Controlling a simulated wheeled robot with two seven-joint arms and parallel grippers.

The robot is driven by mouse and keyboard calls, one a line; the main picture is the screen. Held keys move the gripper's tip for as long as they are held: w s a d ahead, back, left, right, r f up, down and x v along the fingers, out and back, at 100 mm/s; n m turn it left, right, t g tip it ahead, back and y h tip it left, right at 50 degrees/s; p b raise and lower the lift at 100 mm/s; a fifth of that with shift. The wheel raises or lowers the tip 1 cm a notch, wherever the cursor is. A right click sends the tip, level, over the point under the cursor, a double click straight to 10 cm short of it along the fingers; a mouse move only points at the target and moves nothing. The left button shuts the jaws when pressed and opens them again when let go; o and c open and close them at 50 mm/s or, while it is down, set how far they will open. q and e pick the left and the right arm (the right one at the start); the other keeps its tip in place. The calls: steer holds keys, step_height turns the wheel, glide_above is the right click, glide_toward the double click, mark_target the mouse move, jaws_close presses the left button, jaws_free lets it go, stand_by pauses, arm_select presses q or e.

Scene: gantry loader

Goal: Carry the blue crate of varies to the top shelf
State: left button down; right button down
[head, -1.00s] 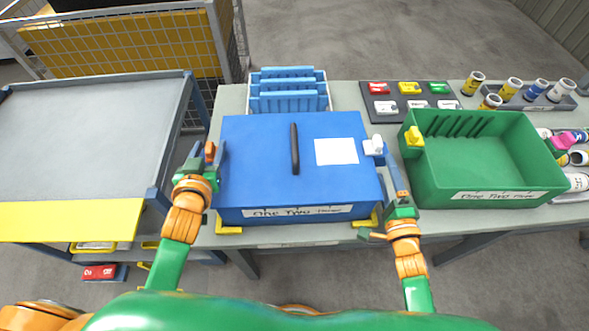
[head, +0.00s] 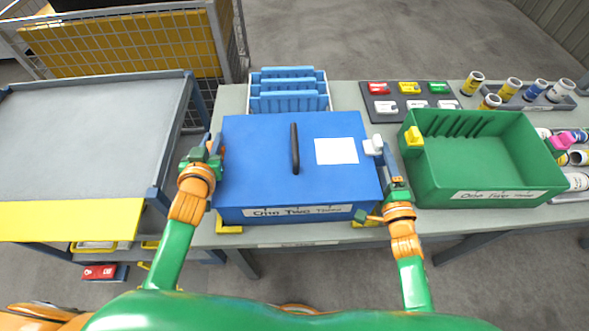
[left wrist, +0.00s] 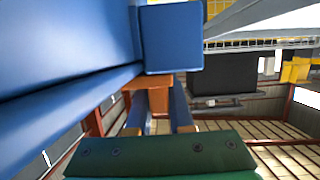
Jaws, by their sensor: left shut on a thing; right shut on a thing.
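The blue crate (head: 265,150) is closed by a flat blue lid with a black handle (head: 295,149) and a white sheet (head: 336,151) on it. It sits level on the grey bench, with a "One Two Three" label (head: 297,211) on its front. My left gripper (head: 213,150) is shut at the crate's left side. My right gripper (head: 383,160) is shut at its right side, beside a white piece (head: 373,146). The left wrist view shows a blue block (left wrist: 173,38) projecting from the blue wall (left wrist: 65,45); the exact grip is partly hidden.
A green bin (head: 480,165) stands close to the right of the crate. A blue slotted rack (head: 288,92) is behind it. Yellow brackets (head: 229,229) sit at its front corners. A grey cart (head: 90,130) with a yellow front edge stands left; its top is empty.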

steer(key=shift+s+f, duration=0.15)
steer(key=shift+f, duration=0.25)
steer(key=shift+r+p, duration=0.5)
steer(key=shift+p, duration=0.1)
steer(key=r+p, duration=0.2)
steer(key=r, duration=0.1)
steer(key=r+p, duration=0.1)
steer(key=p, duration=0.1)
steer(key=shift+w+r, duration=0.15)
steer(key=shift+w, duration=0.15)
steer(key=shift+s, duration=0.1)
